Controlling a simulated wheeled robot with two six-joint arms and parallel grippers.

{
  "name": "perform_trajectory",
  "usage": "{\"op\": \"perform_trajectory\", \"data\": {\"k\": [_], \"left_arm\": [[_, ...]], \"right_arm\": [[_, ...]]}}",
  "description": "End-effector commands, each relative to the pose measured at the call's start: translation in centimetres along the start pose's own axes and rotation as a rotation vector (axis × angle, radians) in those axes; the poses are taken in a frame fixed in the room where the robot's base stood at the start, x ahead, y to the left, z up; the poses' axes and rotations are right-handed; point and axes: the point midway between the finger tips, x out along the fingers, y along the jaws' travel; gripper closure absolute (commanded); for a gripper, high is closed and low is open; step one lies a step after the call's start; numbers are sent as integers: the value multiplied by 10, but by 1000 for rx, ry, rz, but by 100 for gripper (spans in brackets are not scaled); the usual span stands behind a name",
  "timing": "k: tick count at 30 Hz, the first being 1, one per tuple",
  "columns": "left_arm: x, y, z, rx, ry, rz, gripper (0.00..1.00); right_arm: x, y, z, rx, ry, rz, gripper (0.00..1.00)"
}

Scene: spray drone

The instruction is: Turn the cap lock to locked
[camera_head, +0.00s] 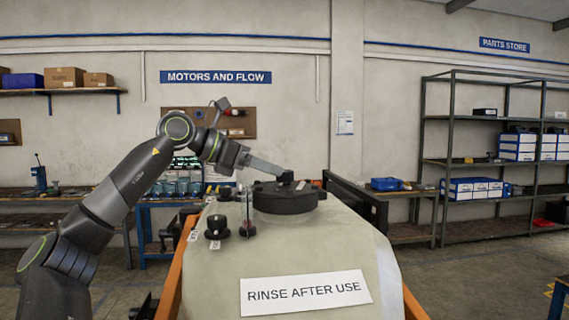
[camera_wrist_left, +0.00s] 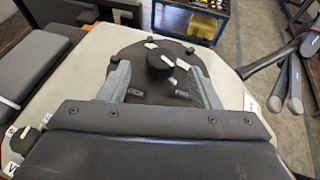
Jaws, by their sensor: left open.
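The tank's round black cap (camera_head: 286,199) sits on top of the pale tank (camera_head: 345,240); it also shows in the left wrist view (camera_wrist_left: 150,92). A dark round knob (camera_wrist_left: 164,61) stands on the cap with white marks around it. Partly hidden lettering on the cap looks like "LOCK" at left and "FREE" at right; I cannot tell which the knob points at. My left gripper (camera_head: 284,174) is over the cap. In the wrist view its two grey fingers (camera_wrist_left: 157,76) are open, one on each side of the knob, with gaps. My right gripper is not in view.
Black knobs (camera_head: 217,227) with small labels stand on the tank left of the cap. A "RINSE AFTER USE" label (camera_head: 306,292) is on the tank's near side. Dark folded arms (camera_wrist_left: 290,75) lie at right in the wrist view. A workbench and shelving (camera_head: 487,160) stand behind.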

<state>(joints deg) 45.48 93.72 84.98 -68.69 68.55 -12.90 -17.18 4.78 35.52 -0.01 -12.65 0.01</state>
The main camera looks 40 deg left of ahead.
Motion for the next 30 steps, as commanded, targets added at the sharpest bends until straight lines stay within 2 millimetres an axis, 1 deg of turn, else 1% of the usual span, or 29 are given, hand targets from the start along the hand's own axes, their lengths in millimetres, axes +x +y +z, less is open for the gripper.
{"op": "perform_trajectory", "data": {"k": [1,3,6,10,15,23,26,30], "left_arm": [[8,0,4,-2,0,-5,43],[20,-1,4,-2,0,-5,43],[33,0,3,-2,0,-3,43],[45,0,2,-2,0,-2,43],[53,0,0,-1,0,0,43],[54,0,0,-1,0,1,43],[53,0,0,-1,0,1,54],[53,0,0,-1,0,1,72]], "right_arm": [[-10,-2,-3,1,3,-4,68],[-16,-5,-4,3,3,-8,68],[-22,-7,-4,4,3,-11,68],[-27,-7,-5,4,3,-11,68],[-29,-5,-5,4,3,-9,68],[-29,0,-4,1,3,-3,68],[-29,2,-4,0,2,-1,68],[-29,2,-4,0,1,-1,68]]}}
